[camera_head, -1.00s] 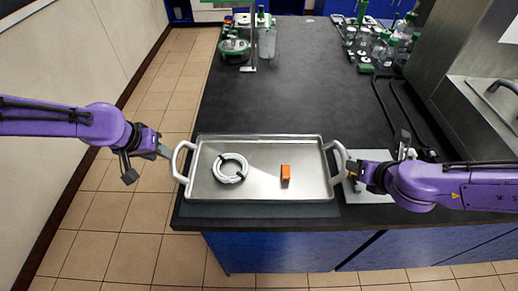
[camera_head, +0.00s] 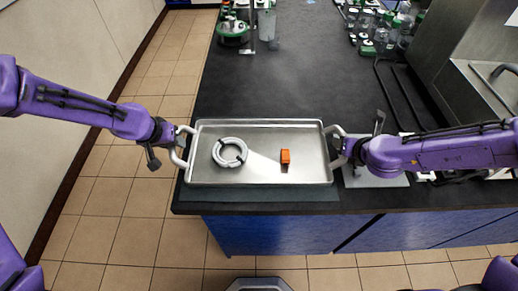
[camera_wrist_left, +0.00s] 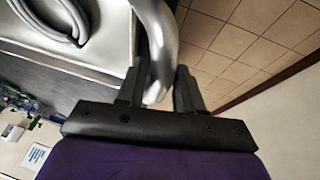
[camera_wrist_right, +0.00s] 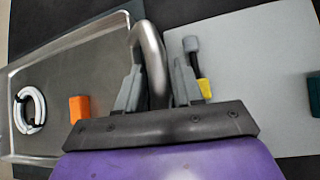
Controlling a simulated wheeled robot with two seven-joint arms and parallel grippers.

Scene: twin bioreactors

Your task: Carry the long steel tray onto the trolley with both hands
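The long steel tray (camera_head: 262,176) lies on the dark counter near its front edge, with a loop handle at each end. It carries a white ring-shaped coil (camera_head: 229,152) and a small orange block (camera_head: 285,156). My left gripper (camera_head: 177,140) is at the left handle; in the left wrist view its open fingers (camera_wrist_left: 160,88) stand on either side of the handle (camera_wrist_left: 158,40), with a gap showing. My right gripper (camera_head: 353,150) is at the right handle; in the right wrist view its fingers (camera_wrist_right: 157,88) straddle the handle (camera_wrist_right: 150,45), apparently open. No trolley is visible.
A pale flat plate (camera_wrist_right: 245,55) lies on the counter right of the tray, partly under my right gripper. Glassware (camera_head: 375,35) and green-topped equipment (camera_head: 233,30) stand at the back. The counter's middle is clear. Tiled floor (camera_head: 110,190) lies open at left.

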